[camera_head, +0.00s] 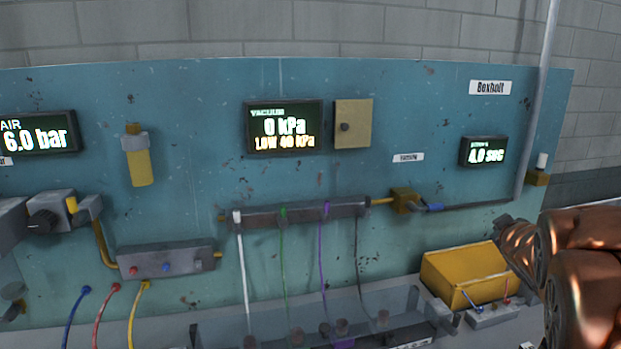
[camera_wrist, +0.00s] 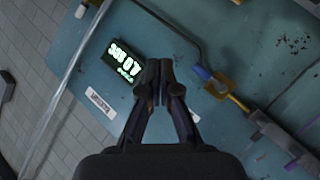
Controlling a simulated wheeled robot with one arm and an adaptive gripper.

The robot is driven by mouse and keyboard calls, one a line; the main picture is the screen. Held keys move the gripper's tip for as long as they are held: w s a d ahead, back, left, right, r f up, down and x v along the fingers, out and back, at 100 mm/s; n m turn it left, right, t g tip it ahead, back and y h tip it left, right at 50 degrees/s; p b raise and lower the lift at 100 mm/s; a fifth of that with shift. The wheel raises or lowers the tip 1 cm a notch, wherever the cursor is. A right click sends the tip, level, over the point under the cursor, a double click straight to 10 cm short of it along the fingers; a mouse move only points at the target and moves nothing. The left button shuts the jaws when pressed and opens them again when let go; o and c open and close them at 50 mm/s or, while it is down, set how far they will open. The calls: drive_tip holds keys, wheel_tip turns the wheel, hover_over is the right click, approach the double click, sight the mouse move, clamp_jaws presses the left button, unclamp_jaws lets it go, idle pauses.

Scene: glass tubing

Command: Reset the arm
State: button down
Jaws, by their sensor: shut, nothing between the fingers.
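My gripper (camera_wrist: 158,88) shows in the wrist view with its dark fingers together and nothing between them. It points toward the teal panel (camera_wrist: 225,25), near a small display (camera_wrist: 124,62) and a white label (camera_wrist: 100,104). In the head view my copper-coloured arm fills the lower right, and the gripper's fingers cannot be made out there. That view shows the same small display (camera_head: 484,151) reading 4.0, and the Boxholt label (camera_head: 490,88) above it.
A yellow box (camera_head: 464,276) stands low beside my arm. A grey pipe (camera_head: 537,100) runs down the panel's right side. A manifold (camera_head: 295,214) carries several thin tubes down to a clear tray (camera_head: 300,320). The vacuum display (camera_head: 284,128) reads 0 kPa.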

drive_tip(key=s+a+f+m+g+y, duration=0.15)
drive_tip(key=s+a+f+g, duration=0.35)
drive_tip(key=s, duration=0.5)
drive_tip(key=s+a+f+m+g, duration=0.3)
drive_tip(key=s+a+f, duration=0.35)
drive_tip(key=s, duration=0.45)
drive_tip(key=s+a+f+g+y, duration=0.2)
drive_tip(key=s+a, duration=0.4)
drive_tip(key=s, duration=0.3)
drive_tip(key=s+a+f+g+y, duration=0.1)
drive_tip(key=s+a+f+g, duration=0.2)
drive_tip(key=s+a, duration=0.3)
drive_tip(key=s+g, duration=0.1)
drive_tip(key=s, duration=0.3)
drive_tip(key=shift+s+a+g+y, duration=0.15)
drive_tip(key=shift+s+g+y, duration=0.05)
drive_tip(key=shift+g+y, duration=0.2)
drive_tip(key=shift+a+n, duration=0.15)
drive_tip(key=shift+n, duration=0.2)
